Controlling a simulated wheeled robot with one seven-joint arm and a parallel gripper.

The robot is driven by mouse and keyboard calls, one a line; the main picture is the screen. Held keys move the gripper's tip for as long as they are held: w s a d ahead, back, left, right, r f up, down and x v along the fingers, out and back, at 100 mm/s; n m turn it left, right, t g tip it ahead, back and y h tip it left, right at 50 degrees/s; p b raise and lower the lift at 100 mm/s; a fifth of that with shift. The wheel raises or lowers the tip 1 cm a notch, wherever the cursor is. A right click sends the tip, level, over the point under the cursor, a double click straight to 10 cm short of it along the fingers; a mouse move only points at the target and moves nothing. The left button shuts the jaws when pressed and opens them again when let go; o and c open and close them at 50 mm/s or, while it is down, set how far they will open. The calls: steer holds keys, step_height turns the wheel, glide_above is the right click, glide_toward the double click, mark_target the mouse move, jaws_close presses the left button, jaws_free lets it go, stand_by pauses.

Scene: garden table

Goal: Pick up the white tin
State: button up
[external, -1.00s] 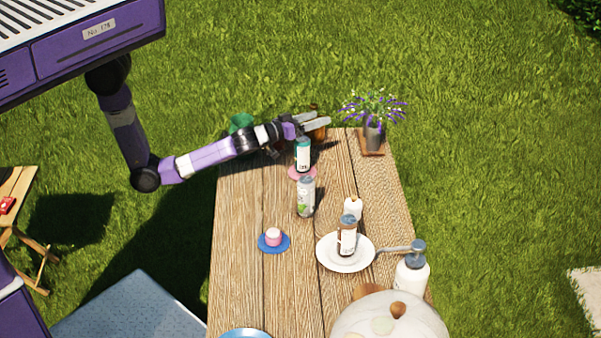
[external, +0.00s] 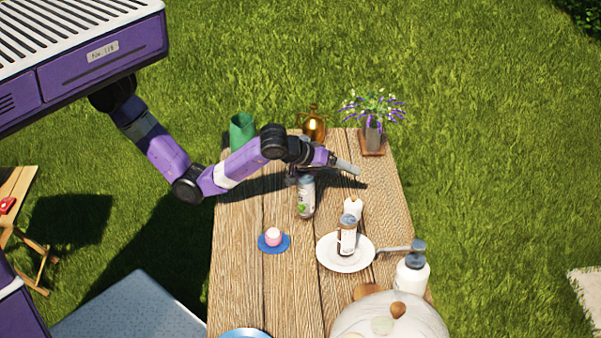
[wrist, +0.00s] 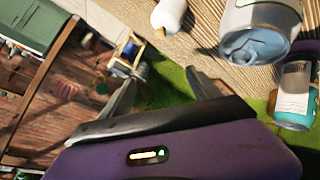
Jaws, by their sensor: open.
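The white tin (external: 306,199), a white can with a grey top and a green mark, stands upright on the wooden table (external: 238,290). My wrist and arm cover its top edge in the external view. A white can with a silver end (wrist: 258,28), which looks like this tin, is at the upper right of the wrist view. My gripper (external: 348,168) is open and empty, above and to the right of the tin in the external picture. Its two fingers (wrist: 163,88) reach up in the wrist view, with the can to their right.
A teal-labelled can (wrist: 295,95) is close by in the wrist view; my arm hides it in the external view. A brown-labelled jar (external: 346,238) stands on a white plate (external: 330,262). A small white bottle (external: 353,207) is behind it. A flower vase (external: 373,135) stands at the far end.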

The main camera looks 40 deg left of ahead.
mark_target(347, 208)
steer(key=s+d+f+g+b, duration=0.1)
steer(key=s+d+f+b, duration=0.1)
steer(key=s+d, duration=0.35)
steer(key=w+f+m+t+p, duration=0.1)
steer(key=f, duration=0.2)
steer(key=w+a+f+m+t+y+p, duration=0.1)
steer(key=f+m+t+p, duration=0.1)
steer(key=f, duration=0.1)
steer(key=w+a+f+m+t+y+p, duration=0.1)
steer(key=f+m, duration=0.1)
steer(key=f, duration=0.1)
steer(key=shift+a+t+p, duration=0.2)
steer(key=shift+t+p, duration=0.15)
steer(key=shift+t, duration=0.05)
steer(key=shift+x, duration=2.45)
steer(key=shift+f, duration=0.15)
steer(key=c, duration=1.4)
steer(key=shift+c, duration=0.2)
